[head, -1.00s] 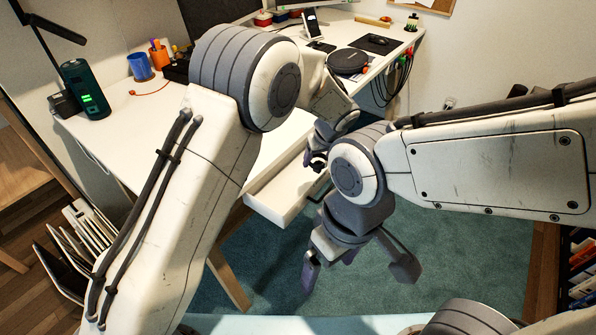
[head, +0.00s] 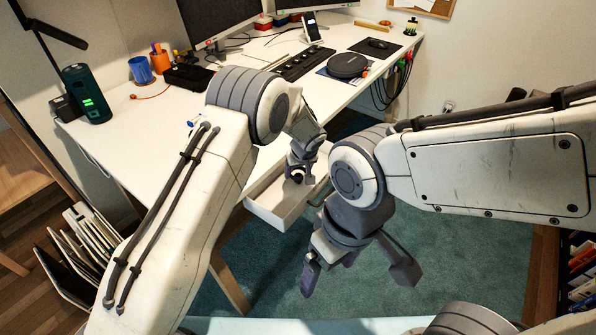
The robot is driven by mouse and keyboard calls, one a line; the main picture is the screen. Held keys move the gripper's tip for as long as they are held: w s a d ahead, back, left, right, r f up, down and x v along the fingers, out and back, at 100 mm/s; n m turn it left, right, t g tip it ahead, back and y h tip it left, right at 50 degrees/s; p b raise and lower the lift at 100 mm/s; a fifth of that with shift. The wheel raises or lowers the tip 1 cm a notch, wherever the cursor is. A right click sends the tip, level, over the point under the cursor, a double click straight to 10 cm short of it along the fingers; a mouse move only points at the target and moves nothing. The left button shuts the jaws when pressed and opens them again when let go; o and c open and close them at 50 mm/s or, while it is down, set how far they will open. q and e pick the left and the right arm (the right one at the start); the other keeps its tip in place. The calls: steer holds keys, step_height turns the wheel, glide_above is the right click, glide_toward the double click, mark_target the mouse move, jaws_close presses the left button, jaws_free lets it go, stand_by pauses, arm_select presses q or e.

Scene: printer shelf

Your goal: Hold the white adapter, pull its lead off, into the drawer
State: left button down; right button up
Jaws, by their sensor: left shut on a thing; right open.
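My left gripper (head: 298,174) is over the open drawer (head: 282,215) under the desk's front edge, pointing down into it. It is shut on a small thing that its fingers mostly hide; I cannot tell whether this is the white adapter. The drawer is pale, and the part of its inside that shows looks empty. My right gripper (head: 355,275) is open and empty, low in front of the drawer and above the carpet. I cannot clearly make out the white adapter or its lead anywhere. A small white and blue thing (head: 193,122) lies on the desk beside my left arm.
The white desk (head: 150,140) carries a blue cup (head: 141,70), a dark speaker-like device (head: 88,95), a keyboard (head: 303,63) and a round black device (head: 347,65). Cables (head: 402,75) hang at its right edge. White files (head: 90,235) stand at the lower left.

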arm_select(q)
steer(key=shift+f, duration=0.2)
steer(key=shift+c, duration=0.4)
jaws_free()
steer(key=shift+r, duration=0.1)
steer(key=shift+r, duration=0.15)
steer(key=shift+s+d+r, duration=0.1)
steer(key=shift+r, duration=0.2)
steer(key=v, duration=1.1)
steer(key=shift+r, duration=0.15)
steer(key=shift+s, duration=0.15)
